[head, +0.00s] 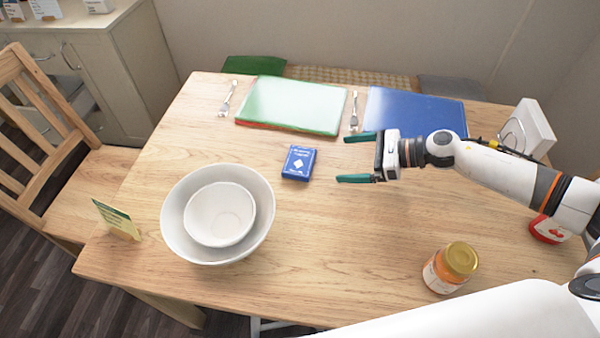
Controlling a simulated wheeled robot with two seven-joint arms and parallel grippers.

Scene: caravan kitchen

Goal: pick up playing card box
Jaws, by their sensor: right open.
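The playing card box (298,163) is small and blue with a white diamond on its face. It lies on the wooden table near the middle, to the right of the bowls. My right gripper (356,158) reaches in from the right with its two teal fingers apart, pointing left toward the box. The gripper is empty, and a gap of bare table shows between its fingertips and the box. My left gripper is not in the head view.
A small bowl (220,214) sits inside a larger white bowl (173,213). A jar (450,268) stands at front right. A green board (290,105), a blue mat (415,110) and forks lie at the back. A card (117,220) stands at the left edge.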

